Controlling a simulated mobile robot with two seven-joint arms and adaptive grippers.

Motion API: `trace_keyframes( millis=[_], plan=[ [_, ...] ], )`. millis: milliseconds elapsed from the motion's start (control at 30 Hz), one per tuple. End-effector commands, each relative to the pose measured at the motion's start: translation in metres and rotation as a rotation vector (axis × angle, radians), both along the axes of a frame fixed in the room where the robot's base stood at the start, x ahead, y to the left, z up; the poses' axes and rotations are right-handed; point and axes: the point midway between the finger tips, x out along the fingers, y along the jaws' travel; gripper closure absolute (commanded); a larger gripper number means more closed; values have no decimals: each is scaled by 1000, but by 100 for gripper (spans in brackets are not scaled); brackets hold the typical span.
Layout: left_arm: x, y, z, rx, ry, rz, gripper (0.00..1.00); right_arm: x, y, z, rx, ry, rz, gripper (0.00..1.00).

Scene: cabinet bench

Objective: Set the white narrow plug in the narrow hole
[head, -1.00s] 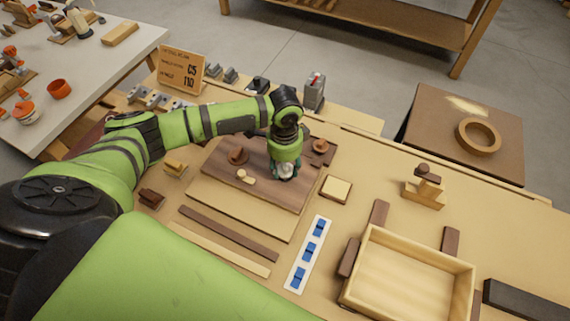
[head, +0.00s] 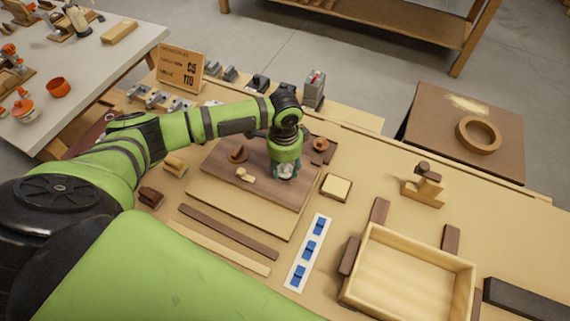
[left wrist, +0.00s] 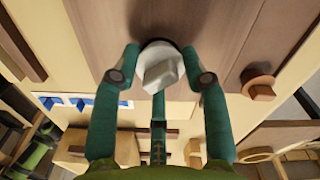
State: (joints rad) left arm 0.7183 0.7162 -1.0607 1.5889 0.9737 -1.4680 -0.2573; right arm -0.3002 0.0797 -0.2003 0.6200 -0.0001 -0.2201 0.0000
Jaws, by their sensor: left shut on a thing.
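The white plug (left wrist: 160,70), with a faceted head, is between the teal fingertips of my left gripper (left wrist: 162,78) in the left wrist view. The gripper is shut on it. In the head view my left gripper (head: 285,172) is low over the dark brown board (head: 220,188), with the white plug (head: 284,171) partly hidden by the fingers. A dark rounded edge shows just behind the plug in the wrist view; I cannot tell whether it is the hole's rim or shadow. The narrow hole is not clearly visible. My right gripper is not in view.
On the board stand a brown round knob (head: 237,155), a small cream piece (head: 245,175) and another brown knob (head: 320,144). A cream-topped square block (head: 336,187) lies just right of the board. A strip with blue blocks (head: 309,252) and an open wooden tray (head: 408,277) lie nearer.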

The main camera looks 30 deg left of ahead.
Motion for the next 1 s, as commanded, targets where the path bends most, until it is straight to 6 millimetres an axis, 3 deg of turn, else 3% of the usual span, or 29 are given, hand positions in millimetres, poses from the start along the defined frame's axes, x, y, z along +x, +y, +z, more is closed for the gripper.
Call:
trace_keyframes(
  millis=[800,833,900,1000],
  plan=[
    [0,0,-10,0,0,0,72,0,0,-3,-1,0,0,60],
    [0,0,-10,0,0,0,51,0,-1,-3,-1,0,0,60],
    [0,0,-10,0,0,0,28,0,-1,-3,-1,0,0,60],
    [0,0,-10,0,0,0,28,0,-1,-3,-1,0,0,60]
  ],
)
